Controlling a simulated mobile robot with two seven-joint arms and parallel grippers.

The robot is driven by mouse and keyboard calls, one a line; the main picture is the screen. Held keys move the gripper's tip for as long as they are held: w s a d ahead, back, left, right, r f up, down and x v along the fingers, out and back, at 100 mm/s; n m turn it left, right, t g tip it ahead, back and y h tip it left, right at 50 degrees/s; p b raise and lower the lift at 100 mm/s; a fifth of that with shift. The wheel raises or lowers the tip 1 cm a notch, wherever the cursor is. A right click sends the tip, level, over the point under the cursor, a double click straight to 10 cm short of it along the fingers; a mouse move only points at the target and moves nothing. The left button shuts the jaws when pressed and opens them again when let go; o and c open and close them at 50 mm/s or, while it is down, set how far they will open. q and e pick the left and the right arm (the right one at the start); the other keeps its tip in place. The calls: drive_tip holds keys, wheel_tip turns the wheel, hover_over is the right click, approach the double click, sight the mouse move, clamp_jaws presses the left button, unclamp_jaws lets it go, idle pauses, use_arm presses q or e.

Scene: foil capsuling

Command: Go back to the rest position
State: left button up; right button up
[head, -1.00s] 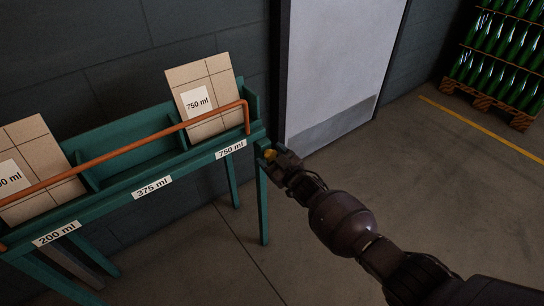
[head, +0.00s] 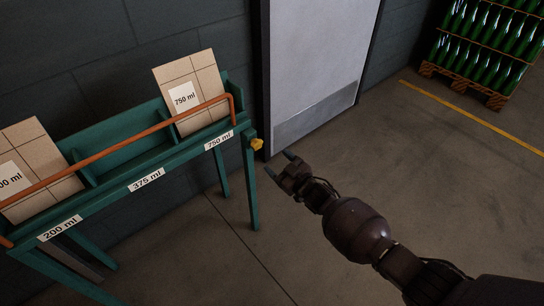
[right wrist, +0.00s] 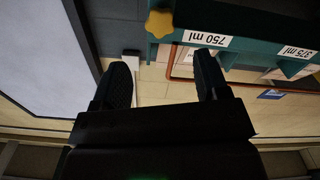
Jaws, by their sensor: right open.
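My right gripper (head: 279,165) is open and empty in the head view, over the floor just right of the teal rack's end. In the right wrist view its two fingers (right wrist: 165,82) stand apart with nothing between them. A yellow knob (head: 257,144) sits on the rack's right end, a short way up and left of the fingertips and apart from them. The knob also shows in the right wrist view (right wrist: 159,23). My left gripper is not in view.
The teal rack (head: 160,176) has slots labelled 200 ml, 375 ml and 750 ml. Cartons stand in the 200 and 750 ml slots (head: 204,72); the 375 ml slot looks empty. An orange rail (head: 135,137) runs along it. Open floor (head: 330,240) lies right, with bottle pallets (head: 480,60) behind.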

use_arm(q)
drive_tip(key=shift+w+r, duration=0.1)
use_arm(e)
drive_tip(key=shift+s+d, duration=0.2)
drive_tip(key=shift+s, duration=0.1)
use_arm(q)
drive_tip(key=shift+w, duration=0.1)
use_arm(e)
wheel_tip(320, 180, up, 6)
drive_tip(key=f+h, duration=0.1)
drive_tip(key=h, duration=0.1)
drive_tip(key=s+d+r+m+h+p, duration=0.2)
drive_tip(key=s+d+r+m, duration=0.1)
drive_tip(key=s, duration=0.3)
use_arm(q)
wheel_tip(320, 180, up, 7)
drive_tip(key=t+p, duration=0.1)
drive_tip(key=p, duration=0.5)
use_arm(e)
drive_tip(key=s+d+f+m+g+h, duration=0.1)
drive_tip(key=s+d, duration=0.4)
drive_tip(key=s, duration=0.7)
drive_tip(key=s+d+f+m+g+h, duration=0.1)
drive_tip(key=s+d+m+h, duration=0.2)
drive_tip(key=s, duration=0.9)
drive_tip(key=s+d+f+m+g+h, duration=0.1)
drive_tip(key=s+d+m+h, duration=0.1)
drive_tip(key=s+d, duration=0.7)
drive_tip(key=s, duration=0.3)
drive_tip(key=shift+g+h, duration=0.3)
